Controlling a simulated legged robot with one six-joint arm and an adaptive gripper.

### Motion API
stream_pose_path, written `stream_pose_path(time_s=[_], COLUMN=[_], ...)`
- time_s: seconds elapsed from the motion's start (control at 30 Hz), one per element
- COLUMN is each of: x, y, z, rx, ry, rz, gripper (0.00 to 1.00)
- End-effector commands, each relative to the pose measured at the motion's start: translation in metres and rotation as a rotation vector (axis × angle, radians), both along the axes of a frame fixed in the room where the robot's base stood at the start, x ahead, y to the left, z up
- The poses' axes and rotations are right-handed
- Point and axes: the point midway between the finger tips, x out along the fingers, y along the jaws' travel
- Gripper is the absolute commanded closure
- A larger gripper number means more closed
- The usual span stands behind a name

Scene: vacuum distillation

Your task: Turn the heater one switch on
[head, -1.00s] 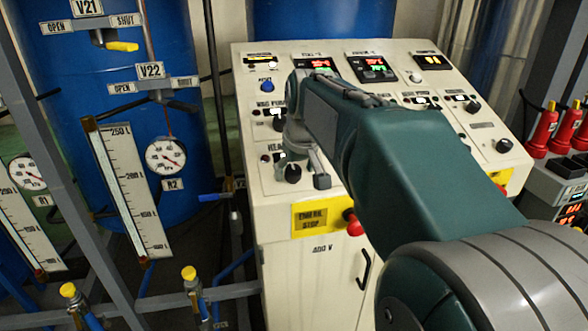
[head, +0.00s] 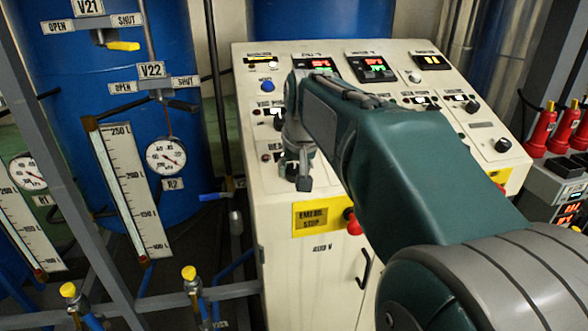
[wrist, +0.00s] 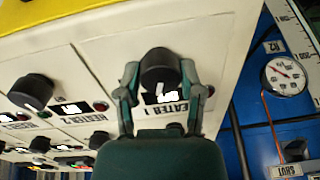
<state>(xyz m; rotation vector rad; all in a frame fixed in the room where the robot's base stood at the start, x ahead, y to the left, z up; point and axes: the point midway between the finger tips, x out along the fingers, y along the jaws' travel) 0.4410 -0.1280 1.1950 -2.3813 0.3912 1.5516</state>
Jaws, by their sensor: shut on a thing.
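The heater one switch is a round black knob (wrist: 160,66) on the sloping cream panel, beside a label reading HEATER 1 (wrist: 166,111) in the wrist view, which is upside down. My gripper (wrist: 158,74) has one finger on each side of the knob and is shut on it. In the head view my gripper (head: 298,166) is at the lower left of the panel and largely covers the knob.
The control panel (head: 258,215) carries several other knobs, including a neighbouring black knob (wrist: 32,91). A red emergency stop button (head: 353,222) on a yellow plate sits just below my arm. Blue tanks (head: 180,90) and gauges stand at the left.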

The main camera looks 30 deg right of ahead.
Motion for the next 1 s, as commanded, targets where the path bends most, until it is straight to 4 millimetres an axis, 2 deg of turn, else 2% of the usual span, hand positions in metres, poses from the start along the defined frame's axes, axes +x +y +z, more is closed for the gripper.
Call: stream_pose_path(time_s=[0.6, 1.0], x=[-0.0019, -0.0024], y=[0.0003, 0.0003], z=[-0.0044, -0.005], rx=[0.195, 0.258], ry=[-0.044, -0.06], rz=[-0.507, -0.671], gripper=[0.98, 0.98])
